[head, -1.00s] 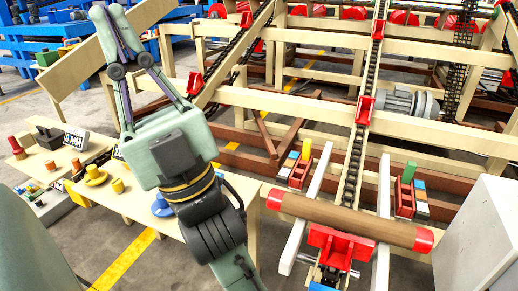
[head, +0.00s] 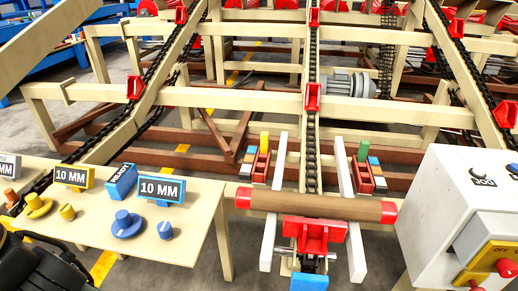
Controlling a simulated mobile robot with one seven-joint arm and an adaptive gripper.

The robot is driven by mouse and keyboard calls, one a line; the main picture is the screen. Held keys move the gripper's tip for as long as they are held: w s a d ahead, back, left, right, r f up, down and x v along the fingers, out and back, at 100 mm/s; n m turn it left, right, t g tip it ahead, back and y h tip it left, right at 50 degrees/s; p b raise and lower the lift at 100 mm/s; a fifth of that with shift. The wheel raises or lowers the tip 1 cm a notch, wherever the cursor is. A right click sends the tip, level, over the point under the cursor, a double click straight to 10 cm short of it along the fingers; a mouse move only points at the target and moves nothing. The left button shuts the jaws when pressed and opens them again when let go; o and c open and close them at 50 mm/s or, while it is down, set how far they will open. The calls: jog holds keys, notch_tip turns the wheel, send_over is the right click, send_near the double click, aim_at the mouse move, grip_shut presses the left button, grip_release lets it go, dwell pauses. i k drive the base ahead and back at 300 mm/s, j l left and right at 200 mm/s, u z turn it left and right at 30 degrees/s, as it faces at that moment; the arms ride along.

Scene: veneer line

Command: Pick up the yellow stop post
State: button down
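A small yellow post (head: 67,212) stands upright on the cream table (head: 190,243) at the left. Close to its left is a yellow round base with a knob (head: 38,207). A yellow sign reading 10 MM (head: 74,177) stands behind them. A small blue post (head: 165,230) and a blue round base with a knob (head: 126,224) stand to the right on the same table. A dark part of my arm shows at the lower left corner, close to the table's front. My gripper's fingers are out of view.
A blue READY sign (head: 121,181) and a dark 10 MM sign (head: 161,188) stand on the table. A brown roll with red ends (head: 315,205) lies across rails in the middle. A white control box (head: 450,200) is at the right. Red holders with coloured blocks (head: 262,165) flank the chain.

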aim_at(264, 135)
jog(key=i+l+u, duration=0.15)
jog(key=l+u, duration=0.15)
jog(key=u, duration=0.15)
jog(key=i+l+u, duration=0.1)
jog(key=l+u, duration=0.25)
jog(key=u, duration=0.15)
jog(key=l+u, duration=0.45)
jog(key=i+j, duration=0.05)
